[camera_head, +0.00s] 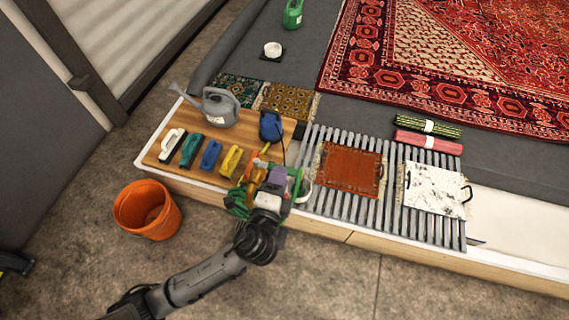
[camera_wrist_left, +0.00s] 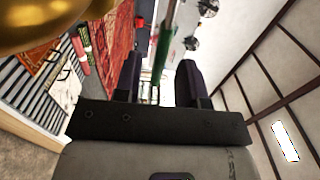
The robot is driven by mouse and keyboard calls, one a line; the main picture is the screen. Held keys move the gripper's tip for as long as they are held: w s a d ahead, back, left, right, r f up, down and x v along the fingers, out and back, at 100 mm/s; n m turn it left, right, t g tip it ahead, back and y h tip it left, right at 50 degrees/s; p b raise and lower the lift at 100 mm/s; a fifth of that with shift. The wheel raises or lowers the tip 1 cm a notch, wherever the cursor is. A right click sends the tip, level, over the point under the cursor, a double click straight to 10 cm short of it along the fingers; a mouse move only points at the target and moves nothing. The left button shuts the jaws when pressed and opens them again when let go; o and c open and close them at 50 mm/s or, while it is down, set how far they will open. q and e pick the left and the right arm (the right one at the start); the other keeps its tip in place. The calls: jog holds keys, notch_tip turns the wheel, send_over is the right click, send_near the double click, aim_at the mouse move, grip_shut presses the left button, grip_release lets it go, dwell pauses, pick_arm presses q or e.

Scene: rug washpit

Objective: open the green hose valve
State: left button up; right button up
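My left gripper (camera_head: 278,183) is over the front edge of the wooden board, at the valve. The green valve handle (camera_head: 297,186) shows beside the gripper, and a coiled green hose (camera_head: 238,203) lies to its left. In the left wrist view, the green handle (camera_wrist_left: 164,45) passes between the two dark fingers (camera_wrist_left: 160,80) with a gap on each side, so the gripper looks open. A brass-coloured body (camera_wrist_left: 35,22), apparently the valve's, fills the upper left corner there. The gripper hides much of the valve in the head view. My right gripper is not in view.
A slatted rack (camera_head: 310,200) holding small rugs is to the right. An orange bucket (camera_head: 148,211) stands on the floor at left.

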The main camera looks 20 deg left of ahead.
pick_arm(q)
jog(key=shift+w+a+b, duration=0.15)
jog(key=shift+w+b, duration=0.1)
jog(key=shift+w, duration=0.95)
jog(key=shift+w+a+b, duration=0.1)
jog(key=shift+w+b, duration=0.15)
jog(key=shift+w, duration=0.9)
jog(key=shift+c, duration=0.3)
grip_shut()
